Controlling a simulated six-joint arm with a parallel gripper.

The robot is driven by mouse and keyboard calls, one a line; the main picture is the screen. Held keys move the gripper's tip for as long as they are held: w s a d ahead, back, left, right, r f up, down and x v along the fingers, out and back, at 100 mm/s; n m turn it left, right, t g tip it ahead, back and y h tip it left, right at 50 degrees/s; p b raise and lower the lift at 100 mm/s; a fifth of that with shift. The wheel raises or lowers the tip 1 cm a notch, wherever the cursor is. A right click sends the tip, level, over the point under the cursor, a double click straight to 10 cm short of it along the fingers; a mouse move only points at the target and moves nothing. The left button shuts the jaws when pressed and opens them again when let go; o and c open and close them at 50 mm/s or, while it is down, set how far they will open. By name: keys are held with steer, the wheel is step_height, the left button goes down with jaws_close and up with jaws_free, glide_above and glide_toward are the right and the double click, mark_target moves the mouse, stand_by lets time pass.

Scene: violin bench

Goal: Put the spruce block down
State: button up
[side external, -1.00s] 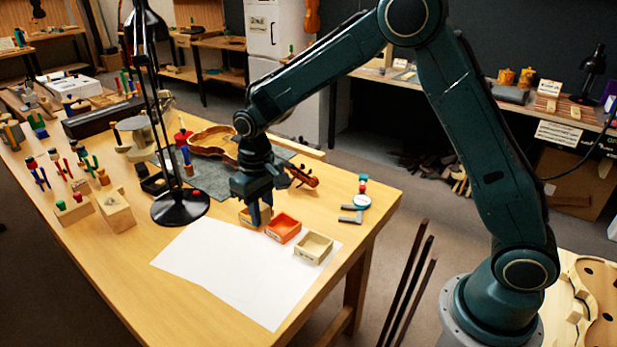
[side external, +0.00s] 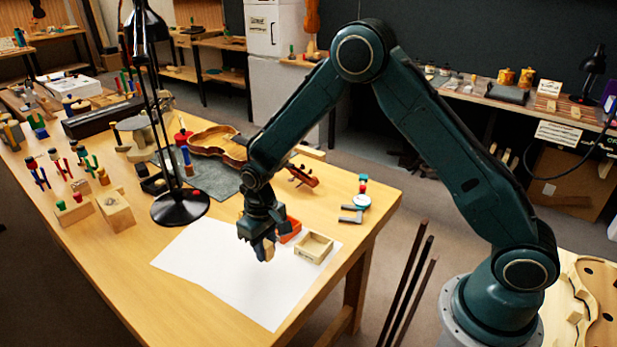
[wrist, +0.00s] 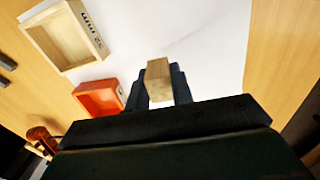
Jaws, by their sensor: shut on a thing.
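The spruce block (wrist: 158,80) is a small pale wooden block held between the fingers of my gripper (wrist: 160,88) in the wrist view. In the side view my gripper (side external: 264,248) points down over the white sheet (side external: 222,272), with the block (side external: 270,249) showing at its fingertips. The gripper is shut on the block. Whether the block touches the sheet I cannot tell.
A pale wooden tray (side external: 313,247) and an orange tray (side external: 290,231) stand just right of the gripper. A violin body (side external: 217,143) lies behind on a grey mat. A black lamp base (side external: 180,207) stands left. The front of the sheet is clear.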

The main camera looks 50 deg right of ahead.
mark_target(265, 243)
steer(key=shift+f, duration=1.7)
steer(key=shift+f, duration=0.15)
steer(key=o, duration=1)
steer(key=shift+c, duration=0.2)
step_height(265, 243, up, 11)
steer(key=shift+r, duration=0.7)
